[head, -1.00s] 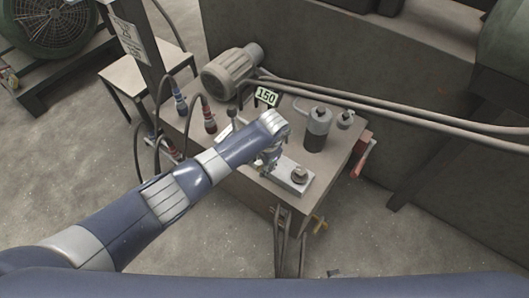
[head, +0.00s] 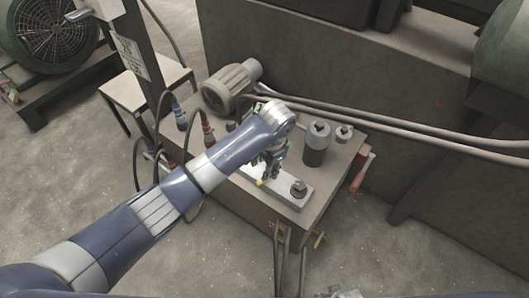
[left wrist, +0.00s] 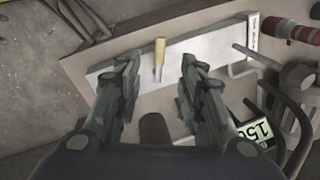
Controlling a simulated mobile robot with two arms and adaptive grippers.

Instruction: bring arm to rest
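My left gripper (head: 265,172) hangs over the metal plate on top of the power unit in the head view. In the left wrist view its two fingers (left wrist: 158,75) are spread apart, with nothing held between them. A small yellow-brown peg-like piece (left wrist: 160,56) stands on or over the pale plate (left wrist: 205,48), beyond the fingertips and apart from them. A yellow spot by the fingertips in the head view (head: 262,182) seems to be the same piece. My left forearm hides part of the unit.
The unit's top (head: 325,185) carries a motor (head: 230,86), a dark cylinder (head: 316,145) and a smaller fitting (head: 343,133). Hoses with red and blue couplings stand left of my arm. Long pipes (head: 400,130) run right. A small table (head: 150,82) stands behind.

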